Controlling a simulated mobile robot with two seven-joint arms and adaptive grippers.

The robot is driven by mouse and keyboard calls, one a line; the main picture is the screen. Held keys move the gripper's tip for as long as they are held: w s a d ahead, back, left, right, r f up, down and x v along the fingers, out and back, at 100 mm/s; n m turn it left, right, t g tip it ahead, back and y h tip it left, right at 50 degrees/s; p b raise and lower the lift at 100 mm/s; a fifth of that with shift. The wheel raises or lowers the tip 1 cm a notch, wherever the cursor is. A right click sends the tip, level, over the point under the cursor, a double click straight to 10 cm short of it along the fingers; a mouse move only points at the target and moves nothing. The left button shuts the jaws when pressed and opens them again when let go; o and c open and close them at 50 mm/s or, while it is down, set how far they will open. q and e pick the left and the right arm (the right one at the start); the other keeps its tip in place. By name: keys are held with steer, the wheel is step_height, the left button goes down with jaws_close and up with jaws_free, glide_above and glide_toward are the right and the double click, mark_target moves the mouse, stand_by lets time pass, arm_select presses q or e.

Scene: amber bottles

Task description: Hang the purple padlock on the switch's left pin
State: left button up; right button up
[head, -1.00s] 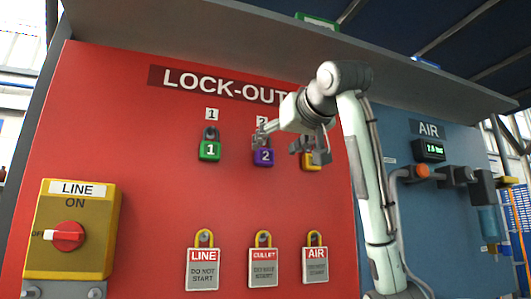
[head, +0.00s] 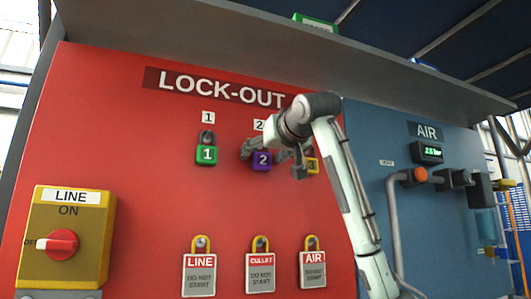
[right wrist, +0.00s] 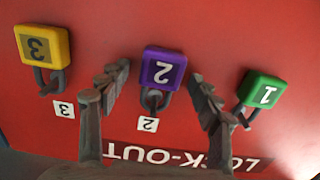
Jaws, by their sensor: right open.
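The purple padlock (head: 262,161), numbered 2, hangs by its shackle on the red board; it also shows in the right wrist view (right wrist: 163,68). My right gripper (head: 272,163) is open at the padlock. In the right wrist view its fingers (right wrist: 160,76) stand on either side of the padlock, with a gap on each side. The yellow LINE switch box (head: 66,235) is at the lower left, with its red knob (head: 62,244) at OFF. Only a grey strip shows below the box at the picture's edge, so I cannot make out the left pin. My left gripper is not in view.
The green padlock 1 (head: 206,155) and yellow padlock 3 (head: 313,166) hang on either side. Tagged locks LINE (head: 199,274), CULLET (head: 260,272) and AIR (head: 313,270) hang below. A grey canopy (head: 300,70) overhangs the board. The red board between the rows is clear.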

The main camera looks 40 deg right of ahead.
steer(key=shift+c, duration=0.6)
steer(key=c, duration=1.2)
steer(key=shift+r, duration=0.55)
steer(key=shift+s, duration=0.1)
steer(key=b+v, duration=0.2)
steer(key=v, duration=0.5)
steer(key=shift+f, duration=0.2)
